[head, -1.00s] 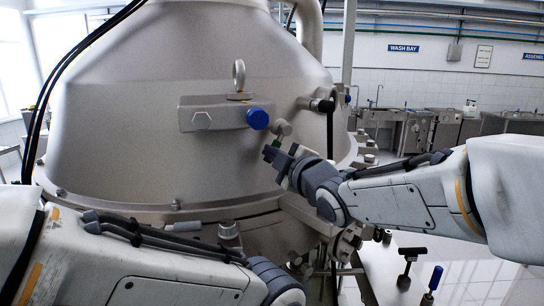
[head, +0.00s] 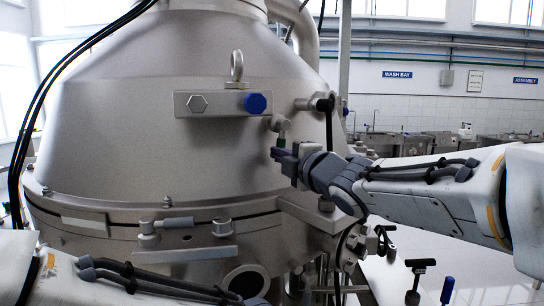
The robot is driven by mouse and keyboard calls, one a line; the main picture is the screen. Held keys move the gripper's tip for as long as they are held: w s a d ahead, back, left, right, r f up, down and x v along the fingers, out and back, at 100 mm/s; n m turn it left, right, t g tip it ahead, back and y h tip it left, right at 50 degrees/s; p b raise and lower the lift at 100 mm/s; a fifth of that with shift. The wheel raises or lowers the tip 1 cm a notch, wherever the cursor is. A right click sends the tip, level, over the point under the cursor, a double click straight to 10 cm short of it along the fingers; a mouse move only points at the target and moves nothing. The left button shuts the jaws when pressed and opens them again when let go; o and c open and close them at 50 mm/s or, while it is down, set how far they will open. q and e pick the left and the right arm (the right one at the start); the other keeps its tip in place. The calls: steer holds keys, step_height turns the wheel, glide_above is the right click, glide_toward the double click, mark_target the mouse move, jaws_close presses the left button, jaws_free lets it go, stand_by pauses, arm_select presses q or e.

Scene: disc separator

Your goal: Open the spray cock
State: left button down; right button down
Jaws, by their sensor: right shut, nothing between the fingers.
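The spray cock appears to be the small metal fitting (head: 279,123) with a green part below it, on the right side of the steel separator cone, in the head view. My right gripper (head: 277,154) is shut and empty. Its fingertips are just below the green part; I cannot tell whether they touch it. My left arm comes in at the bottom left, and its gripper is outside the picture.
A black-ended lever (head: 325,104) is to the right. A T-handled tool (head: 417,273) stands at the lower right.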

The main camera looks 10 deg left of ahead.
steer(key=shift+w+d+f+n, duration=0.1)
steer(key=shift+w+d+n, duration=0.1)
steer(key=shift+n, duration=0.1)
steer(key=shift+s+b, duration=0.1)
steer(key=shift+b, duration=0.2)
steer(key=s+d+b, duration=0.3)
steer(key=s+d, duration=0.1)
steer(key=s, duration=0.7)
steer(key=s+d+f+m+g+h, duration=0.2)
steer(key=f+m+h, duration=0.15)
steer(key=f, duration=0.45)
steer(key=s+d+f+m+g+h, duration=0.2)
steer(key=f+m, duration=0.3)
steer(key=f, duration=0.3)
steer(key=s+d+f+m+g+h, duration=0.2)
steer(key=f+m, duration=0.2)
steer(key=f, duration=0.5)
steer(key=s+d+f+m+g+h, duration=0.1)
steer(key=s+d+f+m+g, duration=0.1)
steer(key=s, duration=0.7)
steer(key=s+d+f+m+g+h, duration=0.2)
steer(key=s+d+f+m+g, duration=0.1)
steer(key=s+f, duration=0.5)
steer(key=f+m+g, duration=0.1)
steer(key=g, duration=0.1)
steer(key=shift+s+d+f+g, duration=0.15)
steer(key=shift+s+f+g, duration=0.1)
steer(key=shift+s+g, duration=0.15)
